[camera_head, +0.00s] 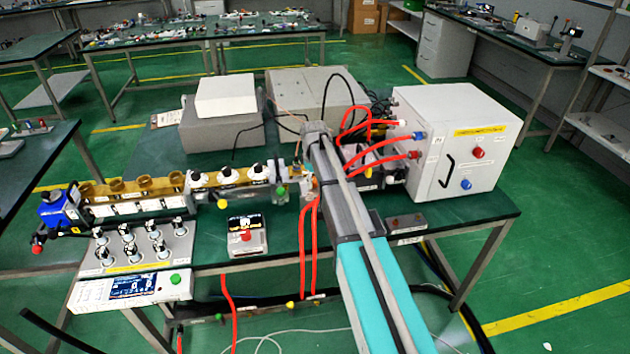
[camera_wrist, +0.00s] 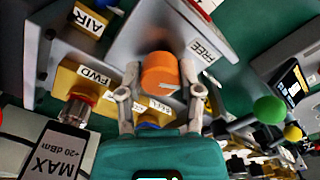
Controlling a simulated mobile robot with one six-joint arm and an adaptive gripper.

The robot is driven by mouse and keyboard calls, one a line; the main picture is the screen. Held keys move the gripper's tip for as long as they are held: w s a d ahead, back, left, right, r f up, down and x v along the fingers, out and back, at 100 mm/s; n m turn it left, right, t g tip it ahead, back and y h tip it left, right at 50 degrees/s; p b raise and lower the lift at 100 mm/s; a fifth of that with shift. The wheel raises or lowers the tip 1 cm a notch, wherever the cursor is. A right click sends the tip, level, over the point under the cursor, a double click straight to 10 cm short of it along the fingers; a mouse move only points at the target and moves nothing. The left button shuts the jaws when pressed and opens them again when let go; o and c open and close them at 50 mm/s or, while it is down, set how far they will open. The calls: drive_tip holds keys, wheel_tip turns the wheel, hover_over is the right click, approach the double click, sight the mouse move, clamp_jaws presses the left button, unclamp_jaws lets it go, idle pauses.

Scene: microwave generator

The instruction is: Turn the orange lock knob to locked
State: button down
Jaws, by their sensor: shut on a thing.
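The orange lock knob (camera_wrist: 159,73) shows in the middle of the wrist view, in front of a grey plate (camera_wrist: 140,30). A small pale mark shows low on the knob's right side. A FREE label (camera_wrist: 203,50) is on the plate to the right of the knob. My gripper (camera_wrist: 160,78) has one finger on each side of the knob and is shut on it. In the head view my arm reaches to the waveguide line, and its end mostly hides the knob there.
A white cabinet (camera_head: 455,145) with red hoses stands right of my arm. A waveguide row (camera_head: 140,200), a knob panel (camera_head: 140,245) and a small display box (camera_head: 247,235) are on the left. FWD and AIR labels sit left of the knob in the wrist view.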

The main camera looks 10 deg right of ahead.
drive_tip(key=m, duration=1.1)
drive_tip(key=shift+a, duration=0.1)
drive_tip(key=shift+m, duration=0.3)
idle(0.3)
drive_tip(key=shift+c, duration=1.3)
unclamp_jaws()
drive_tip(key=s+n, duration=0.3)
drive_tip(key=s, duration=2.6)
drive_tip(key=shift+d+r, duration=0.15)
drive_tip(key=shift+d, duration=0.1)
